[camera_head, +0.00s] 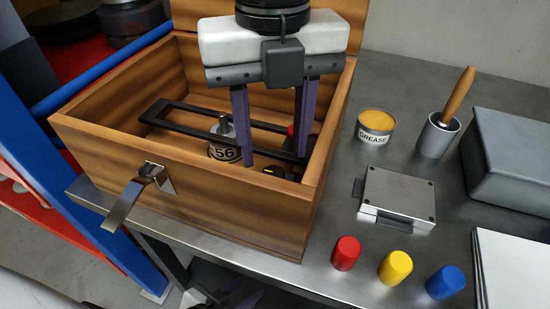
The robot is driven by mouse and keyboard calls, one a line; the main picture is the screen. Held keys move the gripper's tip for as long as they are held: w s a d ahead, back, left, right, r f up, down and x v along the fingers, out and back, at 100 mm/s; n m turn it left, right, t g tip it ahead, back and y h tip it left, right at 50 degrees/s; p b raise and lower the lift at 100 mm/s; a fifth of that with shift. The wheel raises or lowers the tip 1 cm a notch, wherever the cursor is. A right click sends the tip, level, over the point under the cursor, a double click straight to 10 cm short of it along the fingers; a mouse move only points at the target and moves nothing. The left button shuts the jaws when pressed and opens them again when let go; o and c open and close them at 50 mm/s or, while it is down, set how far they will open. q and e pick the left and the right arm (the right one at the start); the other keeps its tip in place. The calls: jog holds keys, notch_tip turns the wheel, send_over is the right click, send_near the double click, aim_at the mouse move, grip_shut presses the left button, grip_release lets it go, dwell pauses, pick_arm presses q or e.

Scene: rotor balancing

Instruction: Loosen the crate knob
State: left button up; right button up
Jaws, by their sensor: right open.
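The open wooden crate (190,195) stands on the metal bench. Inside it a black rectangular frame (180,122) lies across a metal cylinder labelled 56 (224,153). A red part (290,131) shows beside the frame, mostly hidden by a finger of my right gripper. A small dark piece with a yellow mark (273,171) sits near the front wall. I cannot tell for sure which is the knob. My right gripper (275,158) is open and points down into the crate, its fingers apart. My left gripper (225,296) is low, below the bench edge, partly cut off.
A hinged metal latch (137,193) sticks out from the crate's front. To the right are a grease tin (375,127), a brush in a cup (438,137), a metal box (398,196), red, yellow and blue caps (395,267), and a grey case (510,155).

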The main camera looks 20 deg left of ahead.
aim_at(274, 173)
jog(key=shift+w+f, duration=0.1)
jog(key=shift+f, duration=2.25)
jog(key=c, duration=1)
